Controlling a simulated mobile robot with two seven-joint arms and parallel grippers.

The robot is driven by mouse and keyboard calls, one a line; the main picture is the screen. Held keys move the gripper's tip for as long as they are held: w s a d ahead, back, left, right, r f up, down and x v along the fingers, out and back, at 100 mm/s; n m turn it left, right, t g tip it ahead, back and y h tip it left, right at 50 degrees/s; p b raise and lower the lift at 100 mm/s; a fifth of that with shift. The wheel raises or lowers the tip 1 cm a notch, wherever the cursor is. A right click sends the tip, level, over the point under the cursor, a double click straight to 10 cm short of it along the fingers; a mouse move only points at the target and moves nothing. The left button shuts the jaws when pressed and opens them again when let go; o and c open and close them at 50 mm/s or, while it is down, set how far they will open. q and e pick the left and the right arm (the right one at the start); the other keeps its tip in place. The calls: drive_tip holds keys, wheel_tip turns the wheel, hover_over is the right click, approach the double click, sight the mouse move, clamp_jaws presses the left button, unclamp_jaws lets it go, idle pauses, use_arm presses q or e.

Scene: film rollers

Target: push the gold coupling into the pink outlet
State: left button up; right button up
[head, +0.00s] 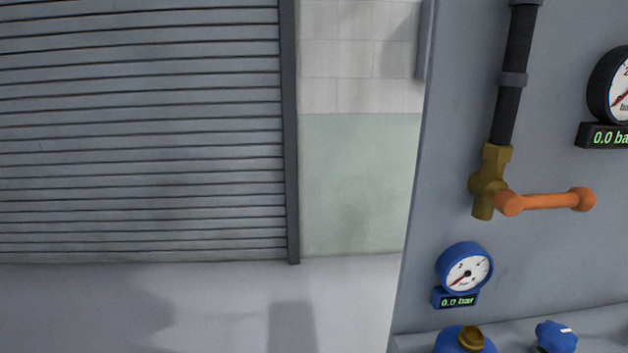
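No pink outlet shows in the head view. Two gold-coloured parts show, and I cannot tell whether either is the gold coupling. One is a brass valve (487,185) under a black vertical pipe on the grey panel, with an orange lever (545,201) pointing right. The other is a small gold piece (472,338) on top of a round blue body (455,342), cut off by the bottom edge. Neither of my grippers is in view.
A grey panel (540,260) fills the right side. It carries a blue gauge (466,270) reading 0.0 bar and a black gauge (615,90) at the right edge. A blue knob (556,337) sits low. A slatted shutter (140,130) stands left, with bare floor (220,300) before it.

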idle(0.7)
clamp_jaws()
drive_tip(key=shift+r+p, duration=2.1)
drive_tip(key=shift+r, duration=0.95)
